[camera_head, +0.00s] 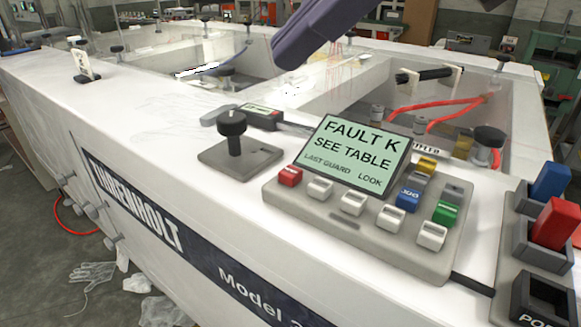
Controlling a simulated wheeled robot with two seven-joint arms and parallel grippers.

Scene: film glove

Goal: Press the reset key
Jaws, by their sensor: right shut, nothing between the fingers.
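A grey key panel (342,222) lies on the white machine's top at centre right. Its tilted green screen (352,150) reads "FAULT K SEE TABLE LAST GUARD LOOK". Its keys include a red key (290,176), several white keys (352,203), a blue key (408,199) with small lettering, a yellow key (426,166), a green key (444,213) and a grey key (453,190). I cannot read which is the reset key. My right gripper (284,60), dark purple, comes down from the top, shut and empty, above and behind the panel, apart from it. My left gripper is not in view.
A black knob (232,125) on a grey plate and a caliper-like tool (262,114) lie left of the screen. At right is a holder with a blue block (552,181) and a red block (556,222). Red hose (430,104) lies in the recess behind.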

